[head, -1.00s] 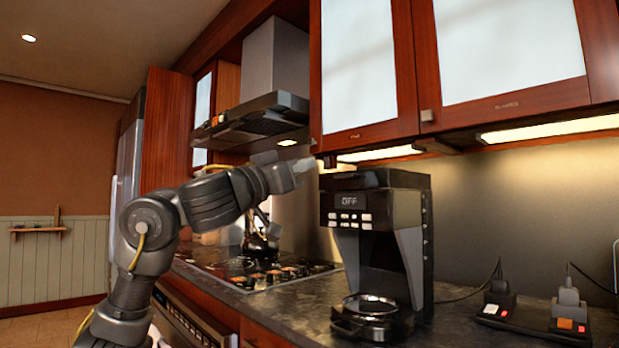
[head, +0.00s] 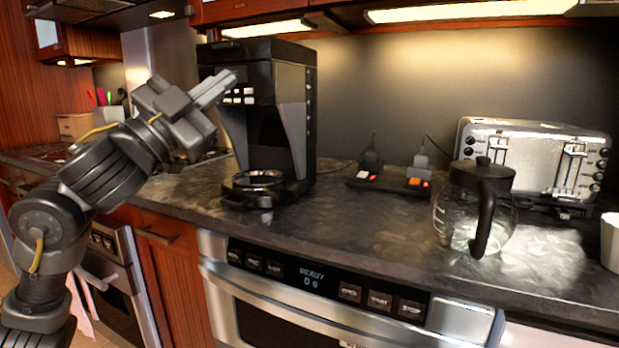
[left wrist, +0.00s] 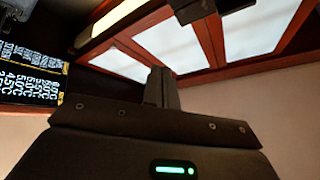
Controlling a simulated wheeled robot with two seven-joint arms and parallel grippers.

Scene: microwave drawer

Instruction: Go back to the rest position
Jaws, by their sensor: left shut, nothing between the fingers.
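My left gripper (head: 213,88) is raised in front of the coffee maker's (head: 290,105) upper left part, above the counter. Its fingers are together and hold nothing. In the left wrist view the shut fingers (left wrist: 162,88) point toward the wall cabinets (left wrist: 175,40). My left arm comes in from the left edge of the head view. My right gripper is in neither view.
The microwave drawer (head: 320,285) is under the dark counter (head: 350,230). A glass carafe (head: 475,210), a toaster (head: 535,165) and a white cup (head: 610,242) stand at right. Power sockets (head: 390,185) lie mid-counter. The stove (head: 35,160) is at left.

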